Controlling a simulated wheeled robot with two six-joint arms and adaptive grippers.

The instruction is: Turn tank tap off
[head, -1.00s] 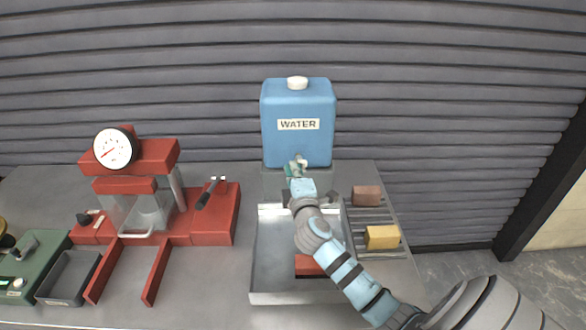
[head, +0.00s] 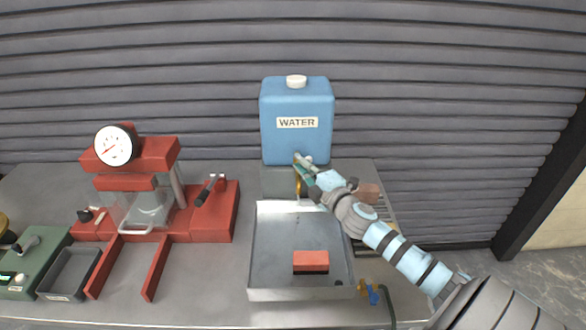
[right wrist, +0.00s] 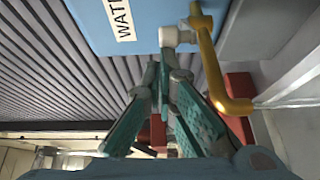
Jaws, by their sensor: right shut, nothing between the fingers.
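The blue water tank (head: 297,95) stands at the back of the bench, and its label and lower corner show in the right wrist view (right wrist: 108,18). Its tap has a brass spout (head: 298,187), which is large in the right wrist view (right wrist: 212,62), beside a pale valve part (right wrist: 178,37). My right gripper (head: 298,160) is at the tap, reaching in from the right. Its fingers (right wrist: 160,70) are shut and empty, close by the pale part; I cannot tell whether they touch it. The tap's handle position is unclear. My left gripper is not in view.
A metal tray (head: 262,255) below the tap holds a red block (head: 311,261). A rack with a brown block (head: 368,193) lies partly behind my right arm. A red press with a gauge (head: 116,146) stands left. A blue-handled brass fitting (head: 372,293) is at the front right.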

